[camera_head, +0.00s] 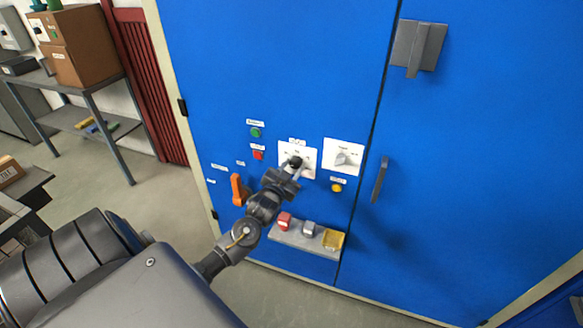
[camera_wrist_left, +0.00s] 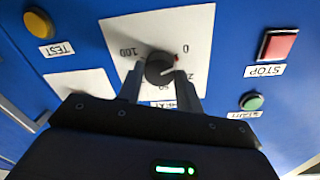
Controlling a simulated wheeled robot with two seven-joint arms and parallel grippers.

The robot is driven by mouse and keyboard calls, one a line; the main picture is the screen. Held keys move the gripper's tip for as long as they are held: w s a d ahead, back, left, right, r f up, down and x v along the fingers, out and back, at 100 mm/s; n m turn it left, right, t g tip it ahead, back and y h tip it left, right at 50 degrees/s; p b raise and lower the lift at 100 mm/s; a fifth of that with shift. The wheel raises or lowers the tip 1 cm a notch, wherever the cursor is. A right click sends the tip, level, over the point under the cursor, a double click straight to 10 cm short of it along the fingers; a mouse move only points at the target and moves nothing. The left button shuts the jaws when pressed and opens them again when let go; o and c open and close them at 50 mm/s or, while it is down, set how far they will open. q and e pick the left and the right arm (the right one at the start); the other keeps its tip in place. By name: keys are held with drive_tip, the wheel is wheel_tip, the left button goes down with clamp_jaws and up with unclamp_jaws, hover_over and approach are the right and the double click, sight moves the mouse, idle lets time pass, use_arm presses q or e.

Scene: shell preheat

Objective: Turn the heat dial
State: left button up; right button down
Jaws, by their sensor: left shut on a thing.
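The heat dial (camera_wrist_left: 160,68) is a round black knob on a white plate (camera_wrist_left: 192,22), which appears upside down in the left wrist view. The plate carries marks 0 and 100, and a small red mark shows at the knob's edge, on the 0 side. The label below the knob is partly hidden by a finger. My left gripper (camera_wrist_left: 160,80) has one finger on each side of the knob and is shut on it. In the head view the gripper (camera_head: 296,166) covers part of the dial's plate (camera_head: 309,154). My right gripper is not in view.
A second white plate with a grey knob (camera_head: 345,158) is just right of the dial. Green (camera_head: 256,132), red (camera_head: 258,155) and yellow (camera_head: 336,187) buttons surround it.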

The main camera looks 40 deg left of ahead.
use_arm(q)
drive_tip(key=m+p, duration=0.2)
drive_tip(key=m, duration=0.1)
drive_tip(key=m+p, duration=0.1)
drive_tip(key=m, duration=0.1)
drive_tip(key=shift+r, duration=0.3)
drive_tip(key=shift+f+m+g+p, duration=0.1)
drive_tip(key=shift+m+g+p, duration=0.2)
drive_tip(key=shift+m+p, duration=1.55)
drive_tip(key=shift+m+b, duration=0.4)
drive_tip(key=shift+m, duration=0.15)
drive_tip(key=o, duration=1)
drive_tip(key=shift+f, duration=0.1)
drive_tip(key=b+v, duration=0.1)
drive_tip(key=v, duration=0.4)
drive_tip(key=b+v, duration=0.1)
drive_tip(key=v, duration=0.4)
drive_tip(key=shift+s+d, duration=0.3)
